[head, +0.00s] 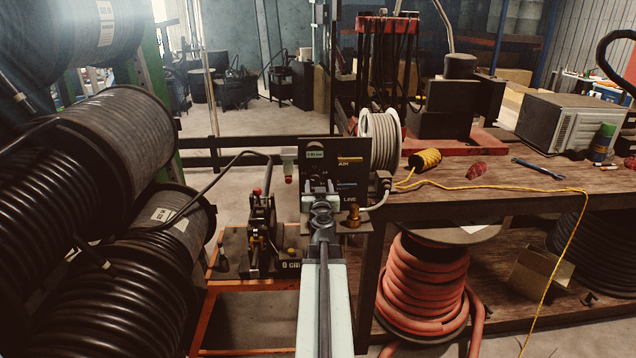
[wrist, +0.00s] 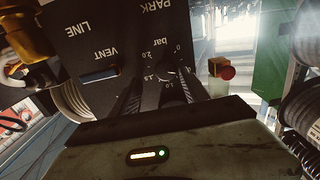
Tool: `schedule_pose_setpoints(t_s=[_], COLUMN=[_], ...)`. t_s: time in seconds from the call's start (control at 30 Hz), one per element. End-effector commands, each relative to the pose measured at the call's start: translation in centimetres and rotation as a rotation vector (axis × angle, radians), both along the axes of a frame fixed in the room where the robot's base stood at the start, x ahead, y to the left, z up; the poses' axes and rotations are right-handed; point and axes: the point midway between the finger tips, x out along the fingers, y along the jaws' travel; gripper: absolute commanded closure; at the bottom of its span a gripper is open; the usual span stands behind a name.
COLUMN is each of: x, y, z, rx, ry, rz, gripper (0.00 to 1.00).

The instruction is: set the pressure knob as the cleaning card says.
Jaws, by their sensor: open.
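The black control panel (head: 346,178) stands upright ahead of my arm, and it fills the upper left of the wrist view (wrist: 85,45). The dark pressure knob (wrist: 168,72) sits on it inside a printed "bar" scale. The knob's pointer direction is too dark to read surely. My gripper (wrist: 165,80) is open, its two dark fingers on either side of the knob; I cannot tell whether they touch it. In the head view my gripper (head: 321,188) is in front of the panel and hides the knob. I cannot make out a cleaning card.
A blue-barred VENT slot (wrist: 100,74) and brass fitting (wrist: 25,35) are near the knob. The crimper (head: 262,235) stands left; a wooden bench (head: 500,190) with a cable reel (head: 380,142) is right.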

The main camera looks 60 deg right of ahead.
Motion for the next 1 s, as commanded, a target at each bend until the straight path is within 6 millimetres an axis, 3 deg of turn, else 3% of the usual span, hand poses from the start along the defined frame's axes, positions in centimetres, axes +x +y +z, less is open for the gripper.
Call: schedule_pose_setpoints(t_s=[0.2, 0.53, 0.73, 1.0], x=[1.3, 1.7, 1.8, 1.8], y=[-1.5, -1.5, -1.5, -1.5], z=[0.0, 0.0, 0.0, 0.0], rx=[0.000, 0.000, 0.000, 0.012], ry=[0.000, 0.000, 0.000, -0.017], rz=[0.012, 0.016, 0.017, 0.018], gripper=[0.46, 0.46, 1.00, 1.00])
